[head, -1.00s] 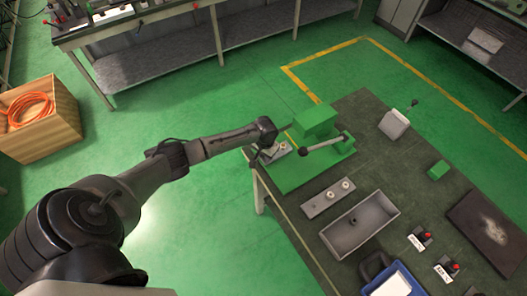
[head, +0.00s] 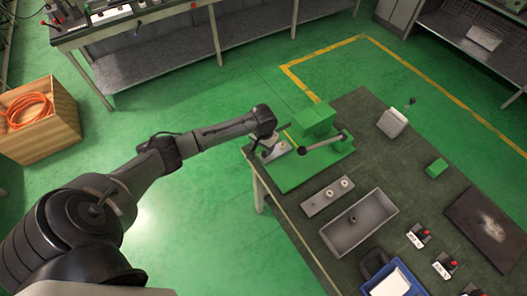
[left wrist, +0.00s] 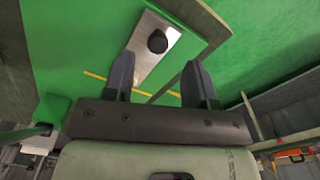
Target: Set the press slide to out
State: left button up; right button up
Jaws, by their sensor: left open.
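The green press (head: 316,122) stands on its green base plate (head: 300,174) at the table's far left corner, with a lever ending in a dark knob. The slide is a metal plate with a dark round knob at the left end of the press base (head: 275,151). In the left wrist view the slide plate (left wrist: 150,62) and its knob (left wrist: 157,41) show beyond my fingers. My left gripper (left wrist: 160,80) is open, its two dark fingers apart, with the plate in line with the gap. In the head view my left arm's wrist hangs beside the slide and hides its fingers. My right gripper is not in view.

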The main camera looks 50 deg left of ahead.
pick_arm(q)
notch_tip(320, 180, up, 8)
dwell(0.4)
dwell(0.5)
